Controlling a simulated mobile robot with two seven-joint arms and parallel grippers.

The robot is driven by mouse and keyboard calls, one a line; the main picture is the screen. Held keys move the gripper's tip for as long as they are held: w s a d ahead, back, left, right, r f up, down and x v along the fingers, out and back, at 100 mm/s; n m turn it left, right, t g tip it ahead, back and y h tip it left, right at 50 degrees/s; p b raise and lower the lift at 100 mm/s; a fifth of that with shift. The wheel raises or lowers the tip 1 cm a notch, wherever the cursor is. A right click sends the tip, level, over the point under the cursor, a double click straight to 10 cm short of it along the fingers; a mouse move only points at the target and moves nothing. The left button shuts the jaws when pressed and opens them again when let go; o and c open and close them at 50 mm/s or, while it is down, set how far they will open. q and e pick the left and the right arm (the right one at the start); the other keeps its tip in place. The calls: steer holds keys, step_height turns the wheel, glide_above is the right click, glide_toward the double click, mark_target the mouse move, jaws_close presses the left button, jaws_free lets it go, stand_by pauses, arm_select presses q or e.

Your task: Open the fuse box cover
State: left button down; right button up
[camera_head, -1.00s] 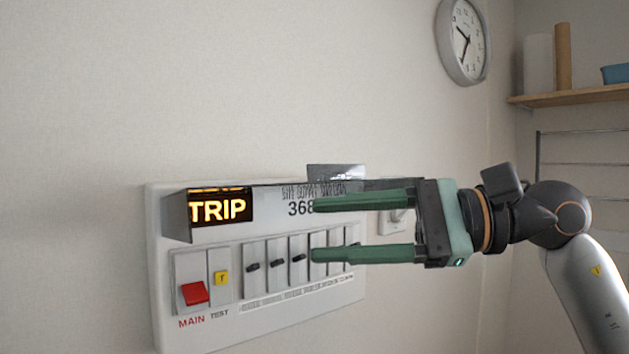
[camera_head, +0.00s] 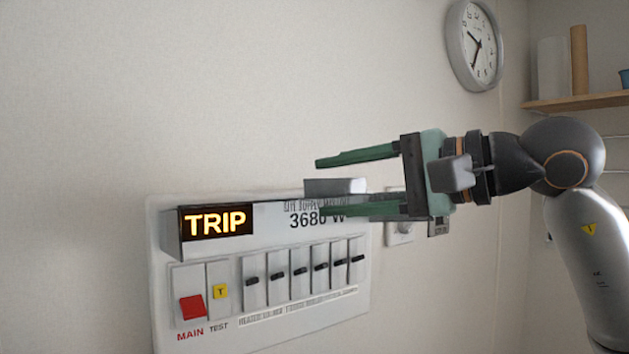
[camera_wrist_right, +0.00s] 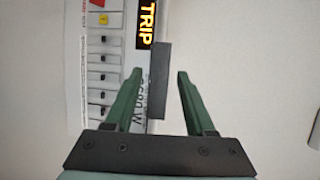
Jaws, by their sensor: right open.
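The white fuse box (camera_head: 261,308) hangs on the wall, its switches showing uncovered. A thin grey hood-like piece (camera_head: 171,231) juts out around the lit TRIP display (camera_head: 215,222); I take it for the lifted cover. A grey tab (camera_head: 335,186) stands at its top edge. My right gripper (camera_head: 322,187) is open, one finger above the tab and one below it, across the "3680 W" lettering. In the right wrist view a dark grey bar (camera_wrist_right: 160,80) lies between the spread fingers, apart from both. I cannot tell whether a finger touches the cover. My left gripper is not in view.
A red MAIN switch (camera_head: 193,307), a yellow TEST button (camera_head: 220,291) and several black-levered switches line the box. A wall socket (camera_head: 400,231) is beside it, behind my right gripper. A clock (camera_head: 474,45) and a shelf (camera_head: 577,103) are higher right. The wall above is bare.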

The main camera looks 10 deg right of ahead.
steer(key=shift+x, duration=1.8)
steer(key=c, duration=0.9)
jaws_close()
steer(key=shift+r, duration=0.15)
